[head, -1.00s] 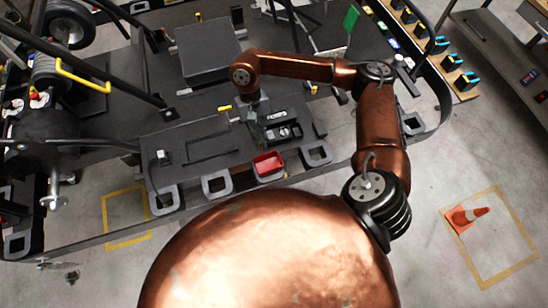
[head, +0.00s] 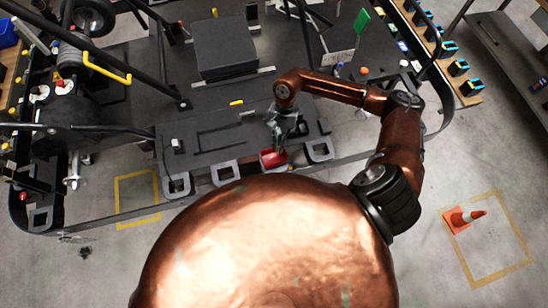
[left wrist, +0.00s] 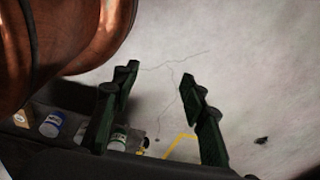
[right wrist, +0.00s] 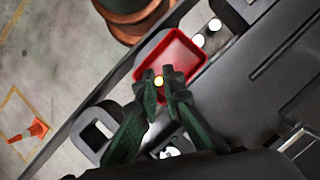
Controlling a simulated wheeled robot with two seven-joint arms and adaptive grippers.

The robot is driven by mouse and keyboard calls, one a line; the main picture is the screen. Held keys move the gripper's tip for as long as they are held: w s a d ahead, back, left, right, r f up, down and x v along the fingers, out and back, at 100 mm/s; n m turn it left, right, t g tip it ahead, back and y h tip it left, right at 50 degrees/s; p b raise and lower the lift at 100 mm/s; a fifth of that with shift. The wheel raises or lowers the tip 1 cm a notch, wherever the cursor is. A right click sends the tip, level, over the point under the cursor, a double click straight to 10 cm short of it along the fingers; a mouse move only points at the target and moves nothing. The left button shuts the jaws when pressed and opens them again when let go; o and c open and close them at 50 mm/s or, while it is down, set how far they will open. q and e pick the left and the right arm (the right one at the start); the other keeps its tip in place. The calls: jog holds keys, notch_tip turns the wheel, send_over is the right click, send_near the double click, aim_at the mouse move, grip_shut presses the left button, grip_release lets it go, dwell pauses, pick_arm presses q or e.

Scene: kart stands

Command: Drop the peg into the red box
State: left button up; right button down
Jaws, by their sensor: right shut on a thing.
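The red box (head: 268,160) is a small open tray at the near edge of the dark kart deck in the head view. My right gripper (head: 281,146) points down over it and hides part of it. In the right wrist view, the fingertips of my right gripper (right wrist: 163,76) are closed on the peg (right wrist: 158,81), of which only a small yellowish end shows. They lie over the red box (right wrist: 172,48); the height above its floor is hard to tell. My left gripper (left wrist: 160,80) is open and empty above the floor, out of the head view.
Grey square loops (head: 224,173) line the deck's near edge beside the box. A dark raised block (head: 226,48) stands farther back on the deck. Black frame bars cross the left side.

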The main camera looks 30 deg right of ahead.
jog(key=shift+f, duration=0.9)
pick_arm(q)
jog(key=shift+s+f, duration=0.25)
jog(key=shift+s, duration=0.4)
pick_arm(e)
jog(key=c, duration=2.2)
grip_release()
jog(key=shift+o, duration=1.1)
pick_arm(q)
jog(key=shift+w, duration=0.45)
jog(key=shift+s, duration=0.1)
pick_arm(e)
jog(key=shift+r, duration=0.15)
jog(key=v, duration=1.2)
